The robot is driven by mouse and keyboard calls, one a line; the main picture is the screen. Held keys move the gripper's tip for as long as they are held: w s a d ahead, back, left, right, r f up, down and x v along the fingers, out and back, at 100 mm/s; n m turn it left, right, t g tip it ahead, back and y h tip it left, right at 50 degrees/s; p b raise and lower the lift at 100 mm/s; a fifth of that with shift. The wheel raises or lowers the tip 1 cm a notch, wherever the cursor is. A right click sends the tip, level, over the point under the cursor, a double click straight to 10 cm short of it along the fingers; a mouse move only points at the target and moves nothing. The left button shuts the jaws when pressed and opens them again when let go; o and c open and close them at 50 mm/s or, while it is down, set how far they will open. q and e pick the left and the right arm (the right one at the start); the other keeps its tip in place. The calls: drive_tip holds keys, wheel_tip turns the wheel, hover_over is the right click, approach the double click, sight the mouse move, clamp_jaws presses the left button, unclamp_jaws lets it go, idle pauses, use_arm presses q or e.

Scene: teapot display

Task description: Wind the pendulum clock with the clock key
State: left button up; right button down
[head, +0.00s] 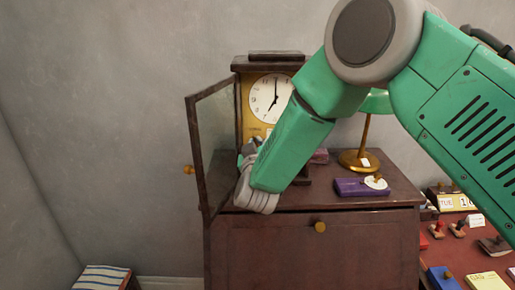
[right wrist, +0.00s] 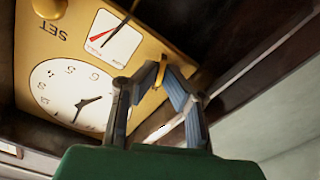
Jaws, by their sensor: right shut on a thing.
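The pendulum clock (head: 240,64) stands on the dark cabinet, and its round white face shows in the head view. Its glass door (head: 217,130) is swung open to the left. In the right wrist view the gold clock panel (right wrist: 85,20) appears turned, with the white dial and a small red-marked dial. My right gripper (right wrist: 158,74) is shut on a small gold piece, seemingly the clock key (right wrist: 161,72), close to the panel. I cannot tell whether the key sits in a hole. In the head view my right gripper (head: 247,160) is at the lower clock, partly hidden. My left gripper is not in view.
A green lamp with a brass base (head: 358,160) and a purple box (head: 360,187) stand on the cabinet (head: 270,235) right of the clock. A red table with stamps and a calendar (head: 456,202) is at the right. A striped stool (head: 102,277) is lower left.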

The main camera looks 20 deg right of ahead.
drive_tip(key=shift+w+d+r+m+b, duration=0.1)
drive_tip(key=shift+m+b, duration=0.6)
drive_tip(key=shift+m, duration=0.75)
drive_tip(key=shift+s+d+m+b, duration=0.1)
drive_tip(key=shift+m+b, duration=0.6)
drive_tip(key=shift+m, duration=0.7)
drive_tip(key=shift+w+d+r+m+b, duration=0.1)
drive_tip(key=shift+m+b, duration=0.6)
drive_tip(key=shift+m, duration=0.75)
drive_tip(key=c, duration=1.7)
unclamp_jaws()
drive_tip(key=shift+d+f, duration=0.1)
drive_tip(key=shift+f, duration=0.1)
